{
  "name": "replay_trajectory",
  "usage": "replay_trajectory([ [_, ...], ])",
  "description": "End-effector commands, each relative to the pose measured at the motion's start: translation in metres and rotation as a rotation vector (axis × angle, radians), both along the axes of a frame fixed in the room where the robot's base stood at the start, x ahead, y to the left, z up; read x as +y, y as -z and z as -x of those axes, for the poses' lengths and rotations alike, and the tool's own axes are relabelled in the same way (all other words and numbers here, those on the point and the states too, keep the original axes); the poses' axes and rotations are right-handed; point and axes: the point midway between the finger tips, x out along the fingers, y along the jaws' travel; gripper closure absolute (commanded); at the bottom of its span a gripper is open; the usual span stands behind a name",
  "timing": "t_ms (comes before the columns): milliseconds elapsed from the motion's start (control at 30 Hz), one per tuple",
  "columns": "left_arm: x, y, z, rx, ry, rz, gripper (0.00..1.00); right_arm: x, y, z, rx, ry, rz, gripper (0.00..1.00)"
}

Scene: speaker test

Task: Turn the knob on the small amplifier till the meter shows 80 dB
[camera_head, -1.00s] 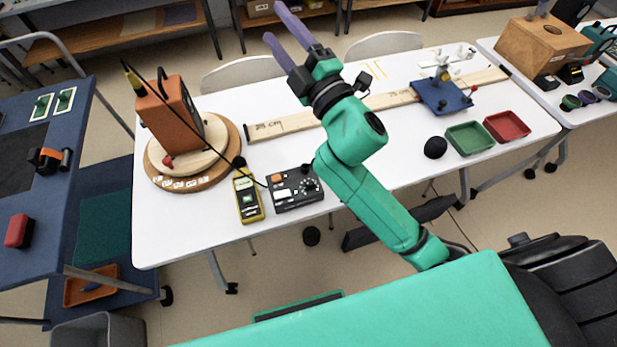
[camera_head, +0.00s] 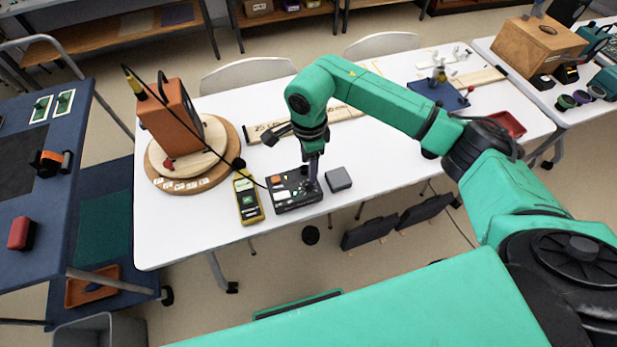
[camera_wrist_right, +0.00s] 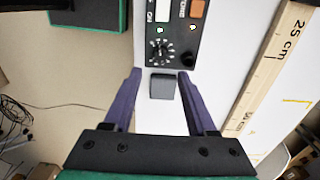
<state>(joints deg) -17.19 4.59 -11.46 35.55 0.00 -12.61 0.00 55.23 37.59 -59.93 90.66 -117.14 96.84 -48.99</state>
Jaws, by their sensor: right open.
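The small black amplifier (camera_head: 284,201) lies near the front edge of the white table; its orange button and white marks show. In the right wrist view the amplifier (camera_wrist_right: 153,40) is at the top, with its knob (camera_wrist_right: 159,53) inside a ring of white marks. My right gripper (camera_head: 313,187) points down at the amplifier's right end and partly hides the knob. Its purple fingers (camera_wrist_right: 160,72) are open in the wrist view, apart from the knob. The yellow meter (camera_head: 247,199) lies left of the amplifier; its reading is too small to read. My left gripper is out of view.
A grey block (camera_head: 338,179) sits close right of the amplifier and shows between my fingers in the wrist view (camera_wrist_right: 162,87). An orange speaker (camera_head: 170,122) stands on a round wooden base (camera_head: 215,172) at left. A wooden ruler (camera_head: 346,113) lies behind.

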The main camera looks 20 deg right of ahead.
Motion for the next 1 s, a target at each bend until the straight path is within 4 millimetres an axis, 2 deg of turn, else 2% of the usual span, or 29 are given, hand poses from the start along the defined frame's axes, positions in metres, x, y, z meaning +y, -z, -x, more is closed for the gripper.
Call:
replay_trajectory([
  [33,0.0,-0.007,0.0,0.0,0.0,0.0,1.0,0.0,0.01,0.001,0.007,0.001,-0.001,0.43],
  [200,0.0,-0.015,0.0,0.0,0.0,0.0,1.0,0.001,0.054,0.001,0.004,0.001,-0.002,0.43],
  [300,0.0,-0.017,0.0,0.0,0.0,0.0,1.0,0.001,0.072,0.0,0.001,0.001,-0.004,0.43],
  [433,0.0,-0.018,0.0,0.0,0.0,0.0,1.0,0.001,0.082,0.0,0.0,0.0,-0.005,0.43],
  [633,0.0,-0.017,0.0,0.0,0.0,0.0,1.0,0.001,0.083,0.0,-0.001,0.0,-0.004,0.43],
  [667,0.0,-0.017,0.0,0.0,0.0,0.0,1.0,0.001,0.083,0.0,-0.001,0.0,-0.004,0.47],
  [800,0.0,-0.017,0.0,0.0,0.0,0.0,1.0,0.001,0.083,0.0,-0.001,0.0,-0.004,1.0],
  [1000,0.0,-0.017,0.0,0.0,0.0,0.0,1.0,0.001,0.083,0.0,-0.001,0.002,-0.004,1.0],
])
